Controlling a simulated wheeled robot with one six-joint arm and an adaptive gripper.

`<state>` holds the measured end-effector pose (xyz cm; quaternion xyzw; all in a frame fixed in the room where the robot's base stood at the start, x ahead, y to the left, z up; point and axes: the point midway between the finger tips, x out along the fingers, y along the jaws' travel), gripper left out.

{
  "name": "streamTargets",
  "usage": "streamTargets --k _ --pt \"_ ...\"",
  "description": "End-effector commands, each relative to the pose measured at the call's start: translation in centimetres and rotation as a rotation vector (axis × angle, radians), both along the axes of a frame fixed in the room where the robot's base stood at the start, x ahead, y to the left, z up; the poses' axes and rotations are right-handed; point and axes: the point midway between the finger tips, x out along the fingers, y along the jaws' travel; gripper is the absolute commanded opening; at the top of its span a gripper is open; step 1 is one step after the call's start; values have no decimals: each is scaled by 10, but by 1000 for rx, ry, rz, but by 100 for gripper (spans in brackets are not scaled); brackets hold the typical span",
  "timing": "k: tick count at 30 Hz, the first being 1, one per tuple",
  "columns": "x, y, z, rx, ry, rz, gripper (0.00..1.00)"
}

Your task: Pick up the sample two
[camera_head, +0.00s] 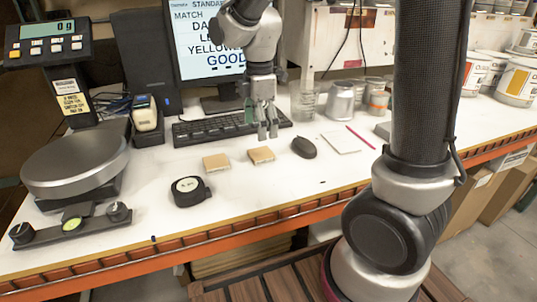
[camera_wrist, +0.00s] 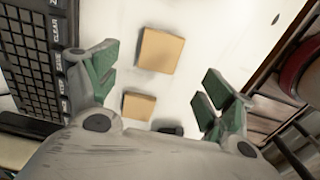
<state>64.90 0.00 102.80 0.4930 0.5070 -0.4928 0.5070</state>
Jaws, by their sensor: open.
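Two small tan square blocks lie flat on the white bench. No label shows which one is sample two. One block (camera_head: 216,162) is nearer the black tape measure; the other block (camera_head: 261,155) lies to its right. In the wrist view the right block (camera_wrist: 160,50) is at upper middle and the left block (camera_wrist: 138,105) is lower and looks smaller. My gripper (camera_head: 267,132) points down above the bench, just behind the right block. Its green-padded fingers stand apart in the wrist view, with both blocks showing between or beyond them. It holds nothing.
A black tape measure (camera_head: 188,191) stands in front of the left block. A mouse (camera_head: 304,147) and a pad with a red pencil (camera_head: 342,140) lie to the right. A keyboard (camera_head: 205,126) and monitor are behind. A scale (camera_head: 75,160) stands left. The bench front is mostly clear.

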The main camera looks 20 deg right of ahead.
Motion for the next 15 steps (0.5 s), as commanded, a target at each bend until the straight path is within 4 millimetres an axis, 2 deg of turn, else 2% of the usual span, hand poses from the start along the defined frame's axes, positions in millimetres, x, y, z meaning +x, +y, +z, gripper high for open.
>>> streamTargets --k 8,15 --pt "-1 -1 -26 -1 3 28 82" --pt "-1 -2 -63 -1 4 27 82"
